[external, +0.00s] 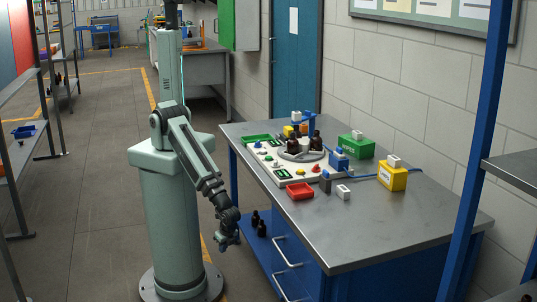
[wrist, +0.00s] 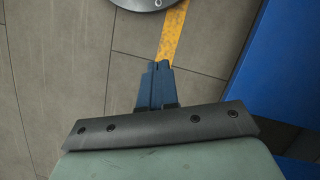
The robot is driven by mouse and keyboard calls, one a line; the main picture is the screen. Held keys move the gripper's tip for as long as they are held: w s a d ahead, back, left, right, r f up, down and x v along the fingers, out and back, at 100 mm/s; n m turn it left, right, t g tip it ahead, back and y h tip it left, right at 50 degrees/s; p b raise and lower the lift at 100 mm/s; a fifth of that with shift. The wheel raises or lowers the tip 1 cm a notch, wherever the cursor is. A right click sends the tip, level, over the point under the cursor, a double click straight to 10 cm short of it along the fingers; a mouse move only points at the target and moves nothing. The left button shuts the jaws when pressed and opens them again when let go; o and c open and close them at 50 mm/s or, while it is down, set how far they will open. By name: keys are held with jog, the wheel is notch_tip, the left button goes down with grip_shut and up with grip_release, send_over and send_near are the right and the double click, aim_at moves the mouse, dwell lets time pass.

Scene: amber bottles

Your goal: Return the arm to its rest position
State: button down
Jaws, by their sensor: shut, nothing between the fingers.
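My gripper (external: 228,241) hangs low beside the left side of the workbench, below the level of its top. In the wrist view my gripper (wrist: 161,66) has its two dark blue fingers together, with nothing between them. Beneath it are grey floor tiles and a yellow floor line (wrist: 173,40). My arm folds down from the column toward the floor. Amber bottles (external: 316,141) stand on the round plate of the white station on the bench, well away from my gripper.
The steel-topped workbench (external: 400,225) stands right of my arm. Its lower blue shelf holds dark bottles (external: 261,228) close to my gripper. A red tray (external: 300,191), a green tray (external: 256,140), a green box (external: 357,146) and a yellow box (external: 392,177) are on top. Floor at left is clear.

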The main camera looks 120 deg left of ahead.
jog(key=s+a+f+n+g+h, duration=0.1)
jog(key=s+a+f+n+g, duration=0.2)
jog(key=s+a, duration=0.9)
jog(key=shift+s+a+f+n, duration=0.15)
jog(key=shift+s+f+n, duration=0.4)
jog(key=shift+f, duration=0.9)
jog(key=shift+w, duration=0.1)
